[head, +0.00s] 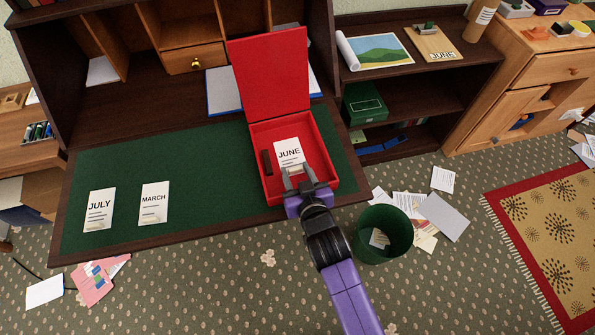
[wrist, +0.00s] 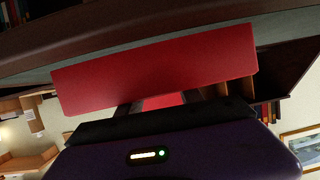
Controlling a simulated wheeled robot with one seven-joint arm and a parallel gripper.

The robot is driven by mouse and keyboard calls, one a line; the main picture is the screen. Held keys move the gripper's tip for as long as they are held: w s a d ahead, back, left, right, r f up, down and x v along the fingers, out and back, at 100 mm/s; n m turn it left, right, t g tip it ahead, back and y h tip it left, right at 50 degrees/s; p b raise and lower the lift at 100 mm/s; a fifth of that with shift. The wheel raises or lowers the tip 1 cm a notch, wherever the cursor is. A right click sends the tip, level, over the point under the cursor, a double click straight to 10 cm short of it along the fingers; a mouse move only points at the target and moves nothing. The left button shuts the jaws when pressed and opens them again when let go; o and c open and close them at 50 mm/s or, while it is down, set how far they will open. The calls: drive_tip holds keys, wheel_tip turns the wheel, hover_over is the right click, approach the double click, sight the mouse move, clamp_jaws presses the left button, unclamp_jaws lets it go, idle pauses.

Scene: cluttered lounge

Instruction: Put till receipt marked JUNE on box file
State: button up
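The till receipt marked JUNE (head: 288,152) is a white slip inside the open red box (head: 335,187). The red box stands on the green desk top with its red lid (head: 270,75) raised at the back. A closed green box (head: 366,103) with a pale label sits on the dark shelf to the right. My gripper (head: 298,171) is at the red box's front, its fingers apart at the receipt's lower edge. Whether they touch it cannot be told. The wrist view shows a red panel (wrist: 160,70) beyond the spread fingers; no receipt shows there.
Receipts marked JULY (head: 98,212) and MARCH (head: 154,203) lie on the desk top (head: 215,170) at left. A clipboard (head: 431,43) with a JUNE paper lies on the shelf top. A green bin (head: 383,233) and loose papers (head: 443,216) are on the floor at right.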

drive_tip(key=shift+s+d+f, duration=0.15)
drive_tip(key=shift+d+f, duration=0.15)
drive_tip(key=shift+f, duration=0.3)
drive_tip(key=shift+s+d+f, duration=0.1)
drive_tip(key=shift+d+f, duration=0.15)
drive_tip(key=shift+f, duration=0.3)
drive_tip(key=shift+r+p, duration=0.8)
drive_tip(key=shift+p, duration=0.05)
drive_tip(key=v, duration=1.1)
drive_tip(key=shift+s+r+b, duration=0.3)
drive_tip(key=shift+r, duration=0.15)
drive_tip(key=shift+a, duration=0.15)
drive_tip(key=s+d+r+m+h, duration=0.25)
drive_tip(key=s+d, duration=0.65)
drive_tip(key=s, duration=0.5)
drive_tip(key=s+d+r+m+t+h, duration=0.1)
drive_tip(key=s+d+r+h, duration=0.1)
drive_tip(key=s+d+r, duration=0.7)
drive_tip(key=s+r, duration=0.2)
drive_tip(key=s, duration=0.1)
drive_tip(key=shift+r+t, duration=0.25)
drive_tip(key=shift+t, duration=0.15)
